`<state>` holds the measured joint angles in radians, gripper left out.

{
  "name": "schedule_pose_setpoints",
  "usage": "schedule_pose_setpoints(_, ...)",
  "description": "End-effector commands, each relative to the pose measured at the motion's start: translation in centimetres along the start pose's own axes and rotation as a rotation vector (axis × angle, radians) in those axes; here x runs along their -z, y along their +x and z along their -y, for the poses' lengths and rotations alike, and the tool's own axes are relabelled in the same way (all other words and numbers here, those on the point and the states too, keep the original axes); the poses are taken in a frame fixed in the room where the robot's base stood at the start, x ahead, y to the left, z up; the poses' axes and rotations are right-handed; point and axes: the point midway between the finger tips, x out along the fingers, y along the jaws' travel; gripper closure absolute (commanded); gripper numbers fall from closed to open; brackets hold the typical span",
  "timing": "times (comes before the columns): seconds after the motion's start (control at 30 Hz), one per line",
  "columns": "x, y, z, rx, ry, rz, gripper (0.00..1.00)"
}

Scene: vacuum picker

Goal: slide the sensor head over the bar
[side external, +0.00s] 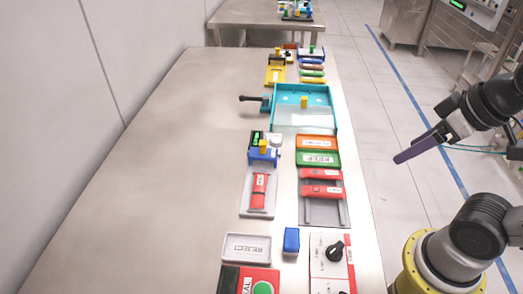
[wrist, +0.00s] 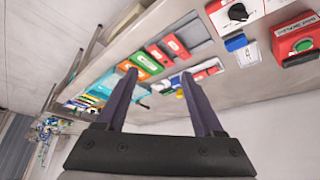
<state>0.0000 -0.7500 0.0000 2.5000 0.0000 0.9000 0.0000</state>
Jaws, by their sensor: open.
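A blue unit with a yellow grip, which looks like the sensor head (side external: 263,153), sits at the far end of a grey tray in the side view. A red bar with a white label (side external: 259,192) lies in that tray, with the blue unit beyond its far end. The red bar also seems to show in the wrist view (wrist: 207,70). My gripper (side external: 397,158) hangs right of the table, well apart from both. In the wrist view its two dark purple fingers (wrist: 160,73) stand wide apart with nothing between them.
A teal frame with a yellow block (side external: 304,102) stands farther along the table. Orange and green trays (side external: 318,158) and red blocks (side external: 322,191) lie to the right. A dial panel (side external: 333,262), a blue block (side external: 291,240) and a reject tray (side external: 246,248) are nearer. The table's left side is clear.

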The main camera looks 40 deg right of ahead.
Motion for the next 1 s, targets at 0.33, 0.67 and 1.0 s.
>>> schedule_pose_setpoints(0.33,0.0,0.0,0.0,0.0,-0.008,0.0,0.47)
schedule_pose_setpoints(0.67,5.1,-3.7,0.2,0.007,-0.233,0.024,0.47)
schedule_pose_setpoints(1.0,16.6,-3.8,1.9,0.058,-0.493,0.143,0.47)
